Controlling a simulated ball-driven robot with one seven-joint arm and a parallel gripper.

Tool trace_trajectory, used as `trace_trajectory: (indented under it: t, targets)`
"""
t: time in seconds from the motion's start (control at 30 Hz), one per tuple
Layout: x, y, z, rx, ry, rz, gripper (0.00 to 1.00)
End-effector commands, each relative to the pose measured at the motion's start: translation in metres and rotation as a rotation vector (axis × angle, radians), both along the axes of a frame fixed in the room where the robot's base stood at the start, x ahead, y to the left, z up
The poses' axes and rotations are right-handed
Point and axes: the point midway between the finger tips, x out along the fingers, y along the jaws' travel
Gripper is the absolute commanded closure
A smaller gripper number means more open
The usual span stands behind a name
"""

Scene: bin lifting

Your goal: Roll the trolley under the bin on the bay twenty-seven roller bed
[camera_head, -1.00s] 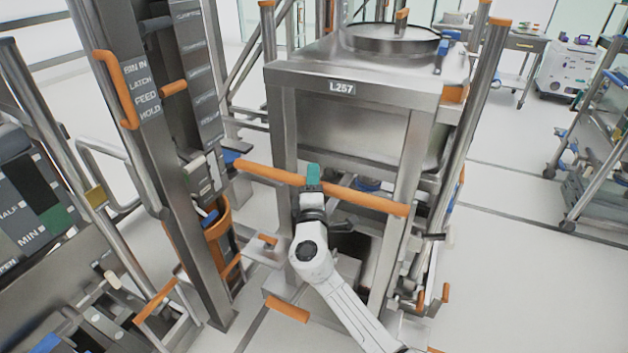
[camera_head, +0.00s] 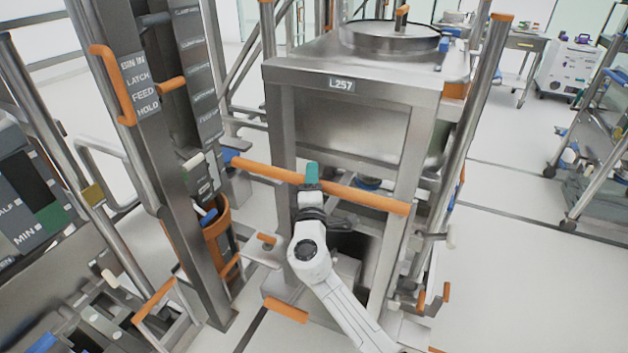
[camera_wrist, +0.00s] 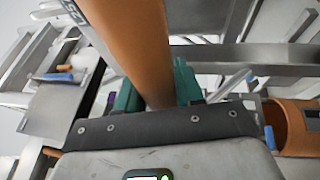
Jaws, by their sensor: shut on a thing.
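A steel bin (camera_head: 350,125) with a round lid and the label L257 sits within an upright steel frame in the middle of the head view. A long orange bar (camera_head: 370,197), which looks like the trolley's push handle, crosses the near side of this frame below the bin. My gripper (camera_head: 312,174), with teal fingers, is shut on the bar near its middle. In the wrist view the orange bar (camera_wrist: 130,35) passes between the teal fingers of my gripper (camera_wrist: 158,92). My arm hides part of the lower structure, and I cannot tell where trolley and roller bed meet.
A steel column (camera_head: 165,150) with BIN IN, LATCH, FEED and HOLD labels and orange handles stands close on the left. An orange-ended part (camera_head: 287,310) juts out low in front. Clear floor (camera_head: 520,270) lies to the right, with a rack (camera_head: 600,150) beyond.

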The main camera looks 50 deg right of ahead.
Motion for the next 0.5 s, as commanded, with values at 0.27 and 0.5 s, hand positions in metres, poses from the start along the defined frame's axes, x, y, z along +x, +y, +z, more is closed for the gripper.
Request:
trace_trajectory:
  t: [0.27, 0.5]
  targets:
    - [-0.0016, 0.0061, -0.0032, 0.002, 0.004, 0.003, 1.0]
    - [-0.0015, 0.005, -0.0024, 0.001, 0.003, 0.003, 0.48]
